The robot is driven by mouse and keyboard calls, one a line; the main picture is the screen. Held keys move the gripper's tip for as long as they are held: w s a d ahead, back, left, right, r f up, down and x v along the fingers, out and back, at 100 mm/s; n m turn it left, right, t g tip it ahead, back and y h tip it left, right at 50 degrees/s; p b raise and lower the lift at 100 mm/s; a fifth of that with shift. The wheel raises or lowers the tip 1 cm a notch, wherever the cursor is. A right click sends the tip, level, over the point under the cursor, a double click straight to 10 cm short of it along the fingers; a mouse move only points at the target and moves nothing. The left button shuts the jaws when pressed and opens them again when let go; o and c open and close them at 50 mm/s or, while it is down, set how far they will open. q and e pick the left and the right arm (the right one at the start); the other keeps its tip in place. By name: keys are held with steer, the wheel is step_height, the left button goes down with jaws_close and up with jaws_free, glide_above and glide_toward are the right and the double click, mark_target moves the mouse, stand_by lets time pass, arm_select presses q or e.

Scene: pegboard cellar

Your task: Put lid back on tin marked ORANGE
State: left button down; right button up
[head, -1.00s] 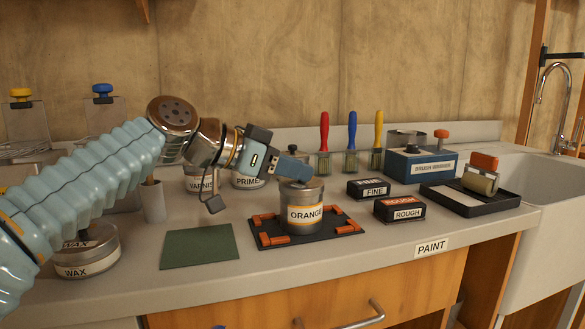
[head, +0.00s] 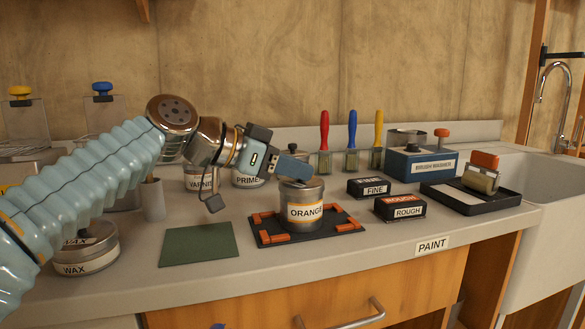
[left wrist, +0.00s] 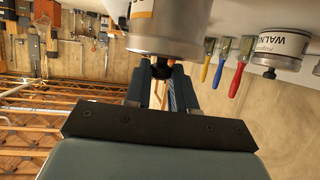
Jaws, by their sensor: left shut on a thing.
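The tin marked ORANGE (head: 305,212) is a silver can with a white and orange label, upright on a dark mat with orange corner pieces (head: 263,238). My left gripper (head: 295,168) is over its top, shut on the black knob of the metal lid. In the left wrist view the knob (left wrist: 163,69) is between the two fingers of the gripper (left wrist: 162,88). The lid (left wrist: 167,50) is at the tin's top, in line with it; I cannot tell whether it is fully seated. My right gripper is out of view.
A WAX tin (head: 85,253) and green sheet (head: 198,244) are left of the mat. FINE (head: 368,188) and ROUGH (head: 400,208) blocks and a roller tray (head: 460,201) are right. VARNISH (head: 199,180) and PRIMER (head: 248,181) tins and upright brushes (head: 350,158) stand behind.

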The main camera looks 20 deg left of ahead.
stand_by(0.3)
arm_select(q)
steer(key=shift+c, duration=1.9)
jaws_free()
steer(key=shift+r+p, duration=3)
steer(key=shift+r, duration=0.5)
jaws_close()
